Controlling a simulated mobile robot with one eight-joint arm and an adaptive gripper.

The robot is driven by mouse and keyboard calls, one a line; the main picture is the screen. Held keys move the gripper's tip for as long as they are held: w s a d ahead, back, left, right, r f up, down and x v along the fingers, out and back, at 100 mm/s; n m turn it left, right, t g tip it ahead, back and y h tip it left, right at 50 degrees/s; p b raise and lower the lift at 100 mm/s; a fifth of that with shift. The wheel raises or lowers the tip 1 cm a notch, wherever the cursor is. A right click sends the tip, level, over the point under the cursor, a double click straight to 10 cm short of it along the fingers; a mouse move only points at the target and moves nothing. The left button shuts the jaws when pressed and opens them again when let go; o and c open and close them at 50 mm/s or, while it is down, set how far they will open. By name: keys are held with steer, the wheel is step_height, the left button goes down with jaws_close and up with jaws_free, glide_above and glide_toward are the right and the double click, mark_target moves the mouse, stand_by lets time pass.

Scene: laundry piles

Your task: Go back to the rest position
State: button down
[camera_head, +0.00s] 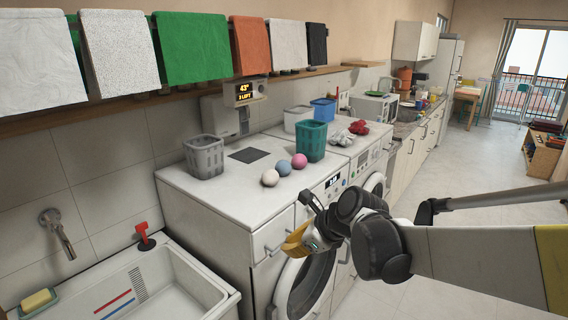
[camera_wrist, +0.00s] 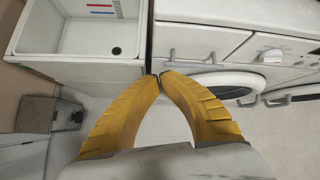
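My gripper (camera_head: 298,240) is in front of the washing machine (camera_head: 222,197), beside its front edge in the head view. In the wrist view its two yellow fingers (camera_wrist: 158,77) come together at the tips, with nothing seen between them. Through the gap behind the tips only bare floor shows. My arm reaches in from the right of the head view.
A sink (camera_head: 190,262) is at the lower left and also shows in the wrist view (camera_wrist: 100,57). Three balls (camera_head: 284,167), a grey basket (camera_head: 205,156) and a green basket (camera_head: 311,141) stand on the machines.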

steer(key=s+d+f+n+h+b, duration=0.2)
steer(key=s+d+n+h, duration=0.1)
steer(key=s+d+n, duration=0.6)
steer(key=s+d+f+n+t+h+b, duration=0.1)
steer(key=s+d+f+n+h+b, duration=0.1)
steer(key=s+d+n, duration=0.7)
steer(key=s+n+h+b, duration=0.1)
steer(key=s+n, duration=0.3)
steer(key=s, duration=0.1)
steer(key=shift+d+f+n, duration=0.15)
steer(key=shift+f+n, duration=0.2)
steer(key=shift+n, duration=0.05)
